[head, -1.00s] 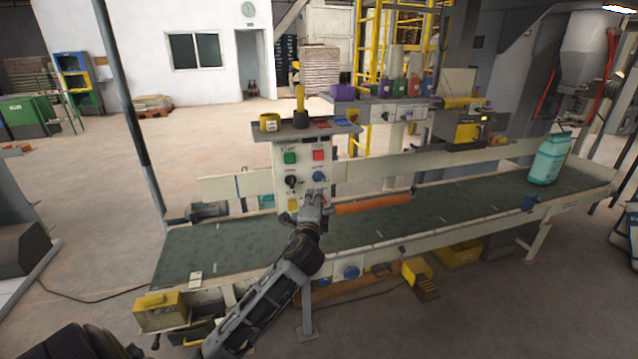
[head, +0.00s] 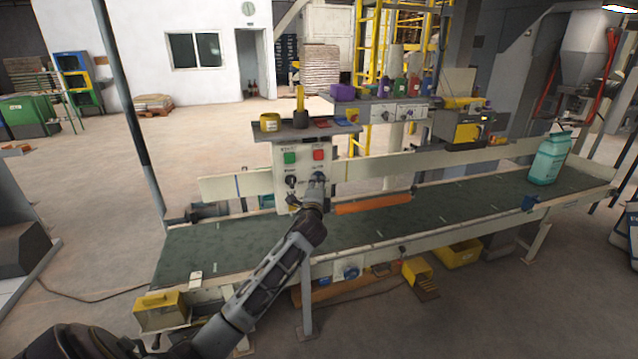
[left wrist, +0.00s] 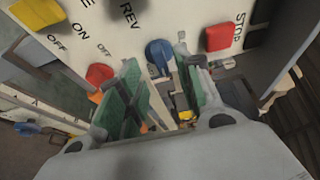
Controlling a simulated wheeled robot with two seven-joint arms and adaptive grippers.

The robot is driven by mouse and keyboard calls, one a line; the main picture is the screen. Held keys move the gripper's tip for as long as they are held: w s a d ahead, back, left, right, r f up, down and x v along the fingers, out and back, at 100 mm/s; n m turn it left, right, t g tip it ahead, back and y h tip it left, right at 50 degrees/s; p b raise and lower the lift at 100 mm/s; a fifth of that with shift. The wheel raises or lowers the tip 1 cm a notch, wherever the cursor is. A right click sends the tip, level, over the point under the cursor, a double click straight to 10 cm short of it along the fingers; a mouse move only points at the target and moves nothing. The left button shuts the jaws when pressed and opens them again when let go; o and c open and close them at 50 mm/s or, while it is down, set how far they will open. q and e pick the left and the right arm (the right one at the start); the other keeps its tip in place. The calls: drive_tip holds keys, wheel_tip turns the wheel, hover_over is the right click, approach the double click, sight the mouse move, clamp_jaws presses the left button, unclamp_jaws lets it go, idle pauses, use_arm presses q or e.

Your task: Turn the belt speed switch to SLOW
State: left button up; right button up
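The white control panel (head: 283,181) stands upright behind the belt. It carries a blue knob (head: 319,176) at right and a black knob (head: 291,181) at left. I cannot read a SLOW label, so I cannot tell which knob sets belt speed. My left gripper (head: 317,189) is right in front of the blue knob and partly covers it. In the left wrist view my green-padded fingers (left wrist: 156,72) are apart, with the blue knob (left wrist: 158,52) between and beyond their tips; contact is not clear. "REV" is printed near it. My right gripper is out of view.
A green button (head: 290,158) and a red button (head: 319,155) sit above the knobs. A red STOP button (left wrist: 218,38) is close to one finger.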

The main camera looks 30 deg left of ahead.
use_arm(q)
drive_tip(key=shift+x, duration=2)
drive_tip(key=shift+c, duration=0.3)
clamp_jaws()
